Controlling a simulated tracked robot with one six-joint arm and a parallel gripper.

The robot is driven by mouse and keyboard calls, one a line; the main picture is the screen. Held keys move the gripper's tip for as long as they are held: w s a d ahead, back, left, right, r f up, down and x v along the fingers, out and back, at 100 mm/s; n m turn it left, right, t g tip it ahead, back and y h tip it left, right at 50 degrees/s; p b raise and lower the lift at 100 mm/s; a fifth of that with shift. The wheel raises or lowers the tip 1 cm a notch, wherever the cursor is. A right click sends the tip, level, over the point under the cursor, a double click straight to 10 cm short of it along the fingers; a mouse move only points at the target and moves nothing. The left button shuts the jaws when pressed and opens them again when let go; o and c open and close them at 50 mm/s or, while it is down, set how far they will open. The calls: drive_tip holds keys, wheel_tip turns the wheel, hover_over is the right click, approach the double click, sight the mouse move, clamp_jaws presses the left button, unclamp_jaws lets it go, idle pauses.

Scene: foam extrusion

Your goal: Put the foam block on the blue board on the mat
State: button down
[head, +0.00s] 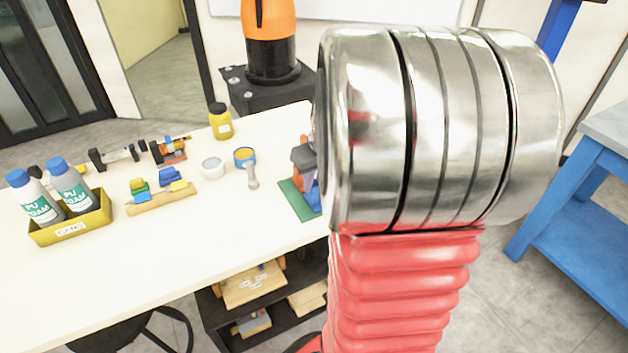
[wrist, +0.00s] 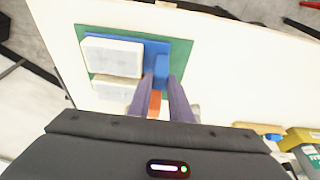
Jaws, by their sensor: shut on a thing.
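In the wrist view a pale, blocky piece (wrist: 112,57), likely the foam block, appears to lie on the blue board (wrist: 152,47). The board rests on the green mat (wrist: 182,50), whose edge also shows in the head view (head: 293,202). A second pale block (wrist: 112,88) lies beside the first, nearer my gripper. My gripper (wrist: 160,82) is over the board's right part, shut on an orange-and-blue piece (wrist: 155,103), with the orange part between the fingers. Its lower end is hard to separate from the board. The head view shows my gripper (head: 304,158) above the mat, mostly hidden by my arm.
The white table (head: 150,245) has free room at its front.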

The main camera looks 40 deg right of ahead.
drive_tip(key=c, duration=1.6)
unclamp_jaws()
drive_tip(key=v, duration=1.2)
drive_tip(key=shift+s, duration=0.1)
drive_tip(key=s+a+n, duration=0.1)
drive_tip(key=s+a, duration=0.1)
drive_tip(key=a, duration=0.7)
drive_tip(key=s+a+n+t, duration=0.1)
drive_tip(key=s+a, duration=0.1)
drive_tip(key=a, duration=0.7)
drive_tip(key=s+a+n+t+y, duration=0.1)
drive_tip(key=s+a, duration=0.1)
drive_tip(key=a, duration=0.7)
drive_tip(key=shift+s+a+f, duration=0.15)
drive_tip(key=shift+a+f, duration=0.25)
